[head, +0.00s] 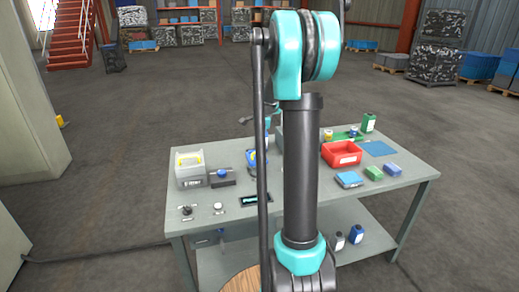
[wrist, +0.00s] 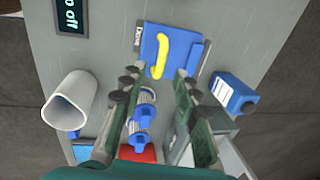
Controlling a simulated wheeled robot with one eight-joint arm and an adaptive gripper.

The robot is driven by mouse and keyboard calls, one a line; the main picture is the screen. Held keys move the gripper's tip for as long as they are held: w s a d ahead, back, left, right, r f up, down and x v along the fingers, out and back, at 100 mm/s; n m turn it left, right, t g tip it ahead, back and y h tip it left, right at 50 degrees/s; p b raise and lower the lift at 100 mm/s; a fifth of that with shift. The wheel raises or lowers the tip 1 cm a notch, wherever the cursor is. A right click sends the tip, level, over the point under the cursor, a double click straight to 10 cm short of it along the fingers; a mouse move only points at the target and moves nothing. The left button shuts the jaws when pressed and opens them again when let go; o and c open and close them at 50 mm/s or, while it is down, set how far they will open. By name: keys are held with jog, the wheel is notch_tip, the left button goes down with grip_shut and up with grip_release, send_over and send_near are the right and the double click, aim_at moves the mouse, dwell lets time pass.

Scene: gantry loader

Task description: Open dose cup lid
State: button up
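In the wrist view, a blue lid (wrist: 187,50) with a curved yellow handle (wrist: 160,55) lies ahead of my gripper. A small label beside it seems to read "Dose", so I take it as the dose cup lid. It looks closed. My gripper (wrist: 158,74) is open, its two fingers apart on either side of the handle's lower end. No contact with the handle shows, and the remaining distance is hard to tell. In the head view, a blue and yellow thing (head: 251,158), probably the same cup, is partly hidden behind my arm.
In the wrist view, a white cylinder (wrist: 72,100) is left and a blue bottle (wrist: 235,94) right. A display (wrist: 71,16) is at upper left. In the head view, the table (head: 310,205) holds a red bin (head: 342,160) at right and a clear yellow-topped box (head: 189,178) at left.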

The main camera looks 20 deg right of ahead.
aim_at(256, 153)
jog(key=shift+w+f, duration=0.25)
jog(key=shift+f, duration=1.05)
jog(key=shift+c, duration=0.4)
grip_shut()
